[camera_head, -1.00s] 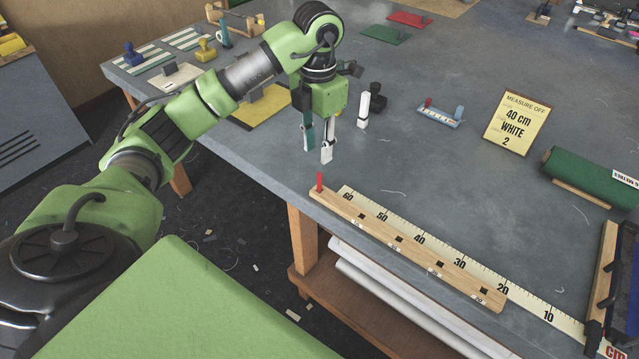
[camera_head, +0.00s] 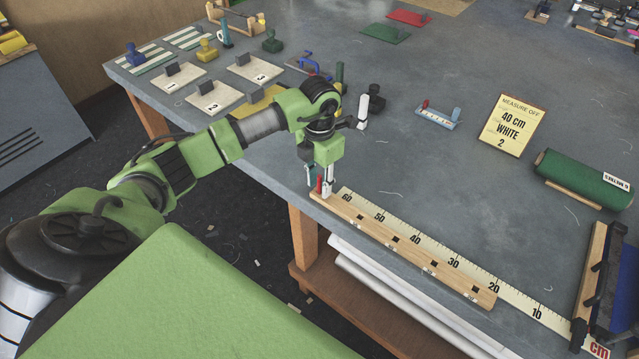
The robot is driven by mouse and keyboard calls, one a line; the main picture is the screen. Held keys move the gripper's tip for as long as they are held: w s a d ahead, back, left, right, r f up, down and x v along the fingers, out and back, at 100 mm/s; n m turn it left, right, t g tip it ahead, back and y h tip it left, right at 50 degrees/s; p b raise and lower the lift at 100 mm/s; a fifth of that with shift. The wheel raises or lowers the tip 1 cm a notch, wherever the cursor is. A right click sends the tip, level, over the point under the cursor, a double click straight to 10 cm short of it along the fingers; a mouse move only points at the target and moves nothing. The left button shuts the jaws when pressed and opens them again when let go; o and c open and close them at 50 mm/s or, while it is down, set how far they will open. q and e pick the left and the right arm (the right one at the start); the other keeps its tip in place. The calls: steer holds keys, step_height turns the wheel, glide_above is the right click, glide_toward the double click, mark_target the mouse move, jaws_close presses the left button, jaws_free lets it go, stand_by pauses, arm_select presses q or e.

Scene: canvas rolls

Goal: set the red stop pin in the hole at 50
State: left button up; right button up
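The red stop pin (camera_head: 320,186) stands upright at the left end of the wooden strip (camera_head: 455,283), beyond the 60 mark. My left gripper (camera_head: 319,185) is lowered around the pin from above. Its two fingers are apart, one on each side of it, and look open. The strip has several dark square holes: one (camera_head: 361,211) lies near the left end and another (camera_head: 395,239) lies farther right. The labels by the holes are too small to read. The ruler (camera_head: 520,302) runs behind the strip, with large numbers from 60 down to 10. My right gripper is not in view.
A yellow card (camera_head: 514,124) reads 40 cm, white, 2. A green roll (camera_head: 583,180) lies at the right. A white block (camera_head: 362,110) and a dark object (camera_head: 376,98) stand behind my gripper. The table behind the ruler is mostly clear.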

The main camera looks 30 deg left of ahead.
arm_select(q)
jaws_close()
steer(key=shift+r, duration=0.1)
